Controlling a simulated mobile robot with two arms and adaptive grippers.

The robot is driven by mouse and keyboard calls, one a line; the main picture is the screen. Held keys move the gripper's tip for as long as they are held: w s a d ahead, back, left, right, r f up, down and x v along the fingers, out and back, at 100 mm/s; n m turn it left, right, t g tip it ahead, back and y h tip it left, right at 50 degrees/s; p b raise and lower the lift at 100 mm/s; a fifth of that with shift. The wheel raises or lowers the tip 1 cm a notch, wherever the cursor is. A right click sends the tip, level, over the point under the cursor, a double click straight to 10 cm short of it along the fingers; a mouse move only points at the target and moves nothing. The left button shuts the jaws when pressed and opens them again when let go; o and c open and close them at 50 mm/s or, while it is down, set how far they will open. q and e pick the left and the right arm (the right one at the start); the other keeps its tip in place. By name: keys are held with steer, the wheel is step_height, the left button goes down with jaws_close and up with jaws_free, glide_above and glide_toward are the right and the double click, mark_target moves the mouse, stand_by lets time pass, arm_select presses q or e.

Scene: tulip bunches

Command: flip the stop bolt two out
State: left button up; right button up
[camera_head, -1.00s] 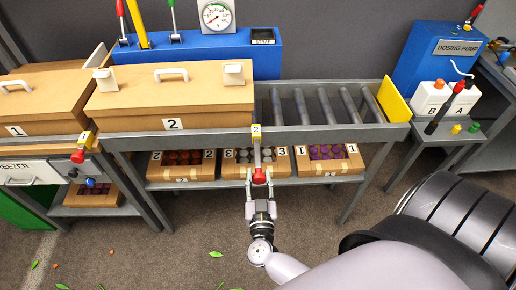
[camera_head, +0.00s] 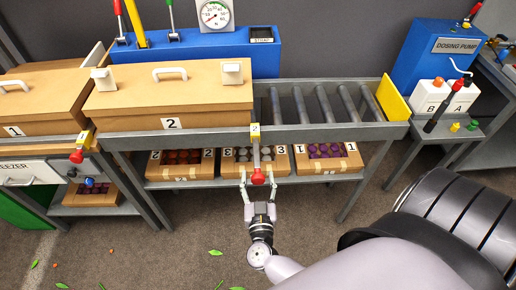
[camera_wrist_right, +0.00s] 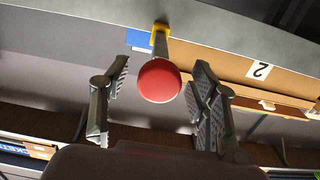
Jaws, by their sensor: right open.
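Stop bolt two hangs from a yellow bracket marked 2 (camera_head: 255,133) on the front rail, with its grey bar ending in a red knob (camera_head: 258,177). My right gripper (camera_head: 259,176) is open, with one finger on each side of the red knob. In the right wrist view the red knob (camera_wrist_right: 160,80) sits between the spread fingers, with gaps on both sides. The yellow bracket (camera_wrist_right: 160,28) shows behind it. My left gripper is not in view.
Stop bolt one, with its red knob (camera_head: 77,156), is on the left rail. A box marked 2 (camera_head: 170,101) stands behind the front rail (camera_head: 330,134), left of bare rollers. Tulip crates (camera_head: 325,165) fill the lower shelf. A dosing pump (camera_head: 432,65) stands at right.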

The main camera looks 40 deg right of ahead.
steer(key=v, duration=1.2)
steer(key=shift+f, duration=0.15)
steer(key=s+a+f+n+g+y, duration=0.2)
steer(key=f+n+y, duration=0.15)
steer(key=f, duration=0.55)
steer(key=s+a+f+n+g+y, duration=0.1)
steer(key=a+f+n+y, duration=0.2)
steer(key=f, duration=0.5)
steer(key=s+a+f+n+g+y, duration=0.2)
steer(key=f+y, duration=0.2)
steer(key=f, duration=0.5)
steer(key=s+d+f+g, duration=0.4)
steer(key=s+f, duration=0.3)
steer(key=s, duration=0.3)
steer(key=s+d+f+g+h+b, duration=0.1)
steer(key=s+d+f+g, duration=0.4)
steer(key=s+f, duration=0.3)
steer(key=shift+s+d+f, duration=0.2)
steer(key=shift+s+d, duration=0.25)
steer(key=shift+s, duration=0.6)
